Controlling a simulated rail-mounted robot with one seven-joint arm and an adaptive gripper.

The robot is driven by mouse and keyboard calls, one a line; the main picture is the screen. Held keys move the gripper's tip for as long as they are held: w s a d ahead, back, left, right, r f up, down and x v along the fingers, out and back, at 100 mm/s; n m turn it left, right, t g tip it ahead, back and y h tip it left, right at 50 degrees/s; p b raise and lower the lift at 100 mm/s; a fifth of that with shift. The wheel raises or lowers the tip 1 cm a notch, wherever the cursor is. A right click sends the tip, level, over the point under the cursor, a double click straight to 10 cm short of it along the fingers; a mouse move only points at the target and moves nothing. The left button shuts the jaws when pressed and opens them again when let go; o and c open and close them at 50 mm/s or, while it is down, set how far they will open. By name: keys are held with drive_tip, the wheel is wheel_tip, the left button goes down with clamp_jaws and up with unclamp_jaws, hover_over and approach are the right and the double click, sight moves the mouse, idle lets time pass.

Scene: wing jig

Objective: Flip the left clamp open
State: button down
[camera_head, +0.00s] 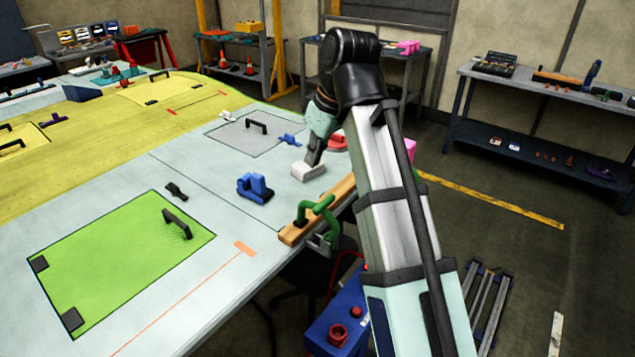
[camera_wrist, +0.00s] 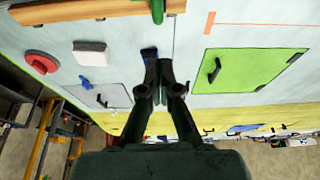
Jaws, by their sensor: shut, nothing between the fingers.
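My gripper (camera_head: 314,157) hangs over the pale wing table, partly hidden by my arm in the head view. In the wrist view its dark fingers (camera_wrist: 160,63) are together, with nothing between them. I cannot tell for certain which fitting is the left clamp. A small black fitting (camera_head: 176,190) lies beside the green panel (camera_head: 120,255). A small blue clamp-like piece (camera_head: 290,140) sits at the grey panel's edge and also shows in the wrist view (camera_wrist: 86,84). A white fitting (camera_head: 228,116) sits at that panel's far edge. My gripper appears apart from these pieces.
A blue block-like tool (camera_head: 255,187) and a white block (camera_head: 308,171) lie near my gripper. A green clamp (camera_head: 316,215) grips a wooden strip (camera_head: 290,235) at the table edge. Raised black handles stand on both panels.

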sight(314, 203)
drive_tip(key=p+x, duration=0.3)
drive_tip(key=x, duration=0.7)
drive_tip(key=shift+s+d, duration=0.1)
drive_tip(key=shift+s, duration=0.05)
drive_tip(key=shift+s+d+r+p, duration=0.1)
drive_tip(key=shift+s+d+p, duration=0.5)
drive_tip(key=shift+s+d, duration=0.55)
drive_tip(key=shift+d, duration=0.35)
drive_tip(key=shift+d, duration=0.15)
